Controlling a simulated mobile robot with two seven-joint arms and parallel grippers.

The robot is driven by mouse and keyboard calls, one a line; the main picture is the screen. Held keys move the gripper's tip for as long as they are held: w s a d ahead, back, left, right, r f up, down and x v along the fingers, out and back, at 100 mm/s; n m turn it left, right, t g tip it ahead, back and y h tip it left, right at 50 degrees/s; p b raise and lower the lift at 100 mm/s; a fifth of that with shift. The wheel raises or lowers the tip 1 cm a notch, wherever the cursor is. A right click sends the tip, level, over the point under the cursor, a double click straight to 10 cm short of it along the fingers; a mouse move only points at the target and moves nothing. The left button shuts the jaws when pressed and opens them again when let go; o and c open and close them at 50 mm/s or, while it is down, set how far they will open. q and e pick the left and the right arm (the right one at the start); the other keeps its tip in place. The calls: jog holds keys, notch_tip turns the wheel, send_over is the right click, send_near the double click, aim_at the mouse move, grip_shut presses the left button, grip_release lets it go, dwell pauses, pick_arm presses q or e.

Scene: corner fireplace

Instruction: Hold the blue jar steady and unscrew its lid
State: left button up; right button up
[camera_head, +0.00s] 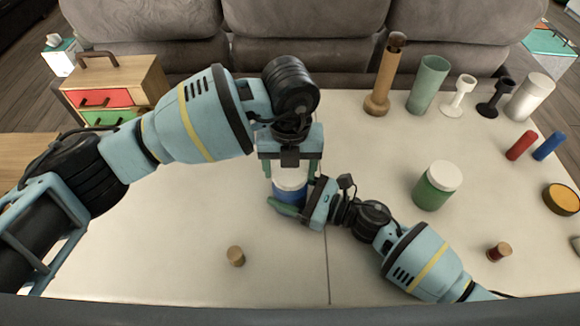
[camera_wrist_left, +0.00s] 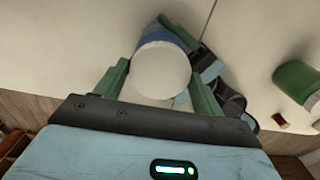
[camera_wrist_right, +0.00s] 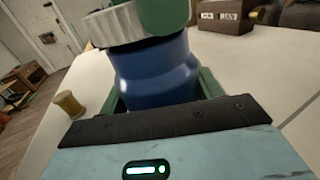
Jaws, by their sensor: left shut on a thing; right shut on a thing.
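The blue jar (camera_head: 288,193) with a white lid (camera_head: 290,178) stands upright near the middle of the table. It fills much of the right wrist view (camera_wrist_right: 155,72), its lid rim (camera_wrist_right: 115,24) at the top. My right gripper (camera_head: 287,207) comes in low from the right and is shut on the jar's blue body. My left gripper (camera_head: 290,170) points down from above, its green fingers on either side of the lid, shut on it. In the left wrist view the round lid top (camera_wrist_left: 162,72) lies between the fingers. Part of the jar is hidden by my right gripper.
A green jar with a white lid (camera_head: 437,186) stands to the right. Brown (camera_head: 385,75) and green (camera_head: 428,85) vessels, goblets and a white cylinder (camera_head: 530,97) line the back right. A drawer box (camera_head: 115,90) is at back left. A small cork-coloured piece (camera_head: 236,256) lies in front.

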aim_at(290, 172)
pick_arm(q)
jog(key=shift+r, duration=0.2)
jog(key=shift+r, duration=2)
pick_arm(e)
jog(key=o, duration=2)
jog(key=shift+c, duration=0.2)
pick_arm(q)
notch_tip(290, 172, down, 3)
jog(key=shift+s+r+b, duration=0.1)
jog(key=shift+b, duration=0.65)
pick_arm(e)
jog(key=v, duration=1)
jog(key=shift+s+d+f, duration=0.1)
jog(key=shift+d, duration=0.05)
pick_arm(q)
jog(key=shift+f, duration=0.25)
pick_arm(e)
jog(key=shift+v, duration=0.8)
